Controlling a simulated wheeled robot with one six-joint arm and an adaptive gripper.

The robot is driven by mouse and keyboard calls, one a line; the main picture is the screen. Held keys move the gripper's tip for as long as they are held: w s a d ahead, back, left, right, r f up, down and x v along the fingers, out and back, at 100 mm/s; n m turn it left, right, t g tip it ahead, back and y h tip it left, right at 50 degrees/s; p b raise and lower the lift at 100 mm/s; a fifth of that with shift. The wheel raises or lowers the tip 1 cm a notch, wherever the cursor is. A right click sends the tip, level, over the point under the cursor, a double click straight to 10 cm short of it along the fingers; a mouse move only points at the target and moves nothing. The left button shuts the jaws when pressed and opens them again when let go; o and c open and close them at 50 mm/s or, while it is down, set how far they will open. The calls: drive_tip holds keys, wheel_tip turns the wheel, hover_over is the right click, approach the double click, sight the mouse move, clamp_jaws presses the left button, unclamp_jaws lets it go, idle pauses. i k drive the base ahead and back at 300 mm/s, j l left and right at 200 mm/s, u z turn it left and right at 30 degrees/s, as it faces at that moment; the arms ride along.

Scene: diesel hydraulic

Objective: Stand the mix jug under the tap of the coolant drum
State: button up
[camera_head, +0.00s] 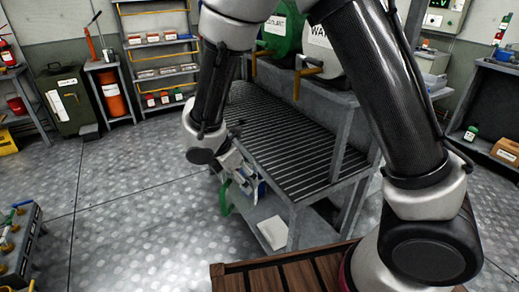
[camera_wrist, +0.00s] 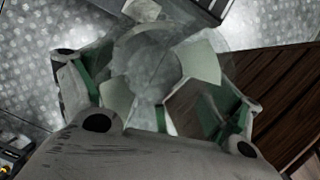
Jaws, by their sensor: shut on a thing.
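My gripper (camera_head: 236,172) hangs in front of the slatted bench, at the left side of its top. In the wrist view the gripper (camera_wrist: 155,100) is shut on the mix jug (camera_wrist: 148,58), a clear see-through vessel between its fingers. In the head view the jug is small and hard to make out. The green coolant drum (camera_head: 283,32) lies on the raised shelf at the back of the bench, its label partly hidden by my arm. A yellow tap (camera_head: 262,56) sticks out at its front, above the slats. The jug is apart from this tap, lower and nearer me.
A pale drum (camera_head: 325,50) labelled as water, with its own yellow tap (camera_head: 308,72), is right of the coolant drum. The slatted grate (camera_head: 285,140) looks clear. A white item (camera_head: 272,233) lies on the lower shelf. A brown wooden slatted surface (camera_head: 290,270) is in front. The left floor is open.

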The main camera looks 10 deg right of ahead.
sight(251, 137)
drive_tip(key=k+z, duration=0.3)
drive_tip(key=z, duration=0.2)
drive_tip(key=k+l+z, duration=0.2)
drive_tip(key=z, duration=0.3)
drive_tip(key=i+j, duration=0.15)
drive_tip(key=j, duration=0.35)
drive_tip(key=i+j, duration=0.15)
drive_tip(key=j, duration=0.4)
drive_tip(key=i+j+z, duration=0.1)
drive_tip(key=j, duration=0.4)
drive_tip(key=i+j, duration=0.15)
drive_tip(key=j, duration=0.4)
drive_tip(key=i+j, duration=0.1)
drive_tip(key=j, duration=0.4)
drive_tip(key=i+j, duration=0.15)
drive_tip(key=j, duration=0.4)
drive_tip(key=i+j+z, duration=0.1)
drive_tip(key=j, duration=0.4)
